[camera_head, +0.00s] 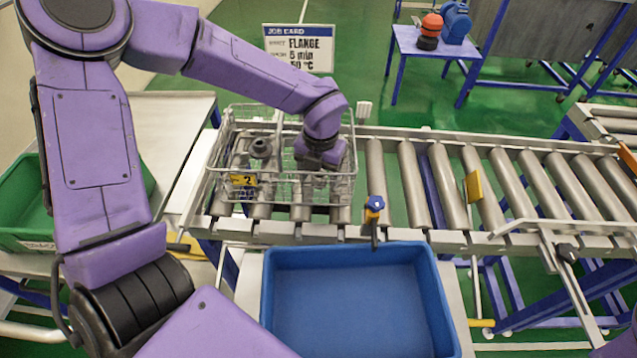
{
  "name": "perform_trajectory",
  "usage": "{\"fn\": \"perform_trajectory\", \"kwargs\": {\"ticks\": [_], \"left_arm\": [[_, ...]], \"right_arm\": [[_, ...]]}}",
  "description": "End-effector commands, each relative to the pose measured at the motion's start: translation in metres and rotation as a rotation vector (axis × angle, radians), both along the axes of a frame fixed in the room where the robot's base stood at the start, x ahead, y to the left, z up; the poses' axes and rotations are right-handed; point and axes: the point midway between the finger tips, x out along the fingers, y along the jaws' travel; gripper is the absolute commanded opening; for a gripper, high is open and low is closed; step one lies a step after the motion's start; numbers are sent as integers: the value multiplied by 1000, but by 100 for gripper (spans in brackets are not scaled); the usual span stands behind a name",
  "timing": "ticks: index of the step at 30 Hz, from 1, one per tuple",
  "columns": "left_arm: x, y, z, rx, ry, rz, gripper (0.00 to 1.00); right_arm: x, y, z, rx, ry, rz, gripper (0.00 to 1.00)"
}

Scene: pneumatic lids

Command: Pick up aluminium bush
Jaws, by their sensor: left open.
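A wire basket (352,185) sits on the roller conveyor. Inside it, at the left, is a round dark grey part (260,147); whether this is the aluminium bush I cannot tell. Other grey metal shapes in the basket are too small and too covered by wire to name. My left gripper (317,163) reaches down into the right half of the basket, to the right of the round part. It is open; its fingertips and whatever lies below them are largely hidden by my wrist and the wires. My right gripper is out of view.
An empty blue bin (350,251) stands in front of the conveyor (500,240). A green bin (20,215) is at the left. A yellow "2" tag (243,180) hangs on the basket. The rollers right of the basket are clear.

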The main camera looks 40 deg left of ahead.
Motion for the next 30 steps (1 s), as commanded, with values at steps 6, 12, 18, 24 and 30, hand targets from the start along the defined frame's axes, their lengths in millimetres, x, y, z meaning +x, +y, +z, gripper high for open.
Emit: {"fn": "perform_trajectory", "kwargs": {"ticks": [6,12,18,24,30], "left_arm": [[0,0,3,0,0,0,31],[0,1,3,0,-1,0,7],[0,1,5,0,-1,0,7],[0,1,32,0,-2,0,7],[0,0,82,-1,-3,0,7]], "right_arm": [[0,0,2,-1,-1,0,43],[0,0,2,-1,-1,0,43],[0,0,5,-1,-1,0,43],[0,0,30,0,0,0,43],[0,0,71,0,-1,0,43]]}}
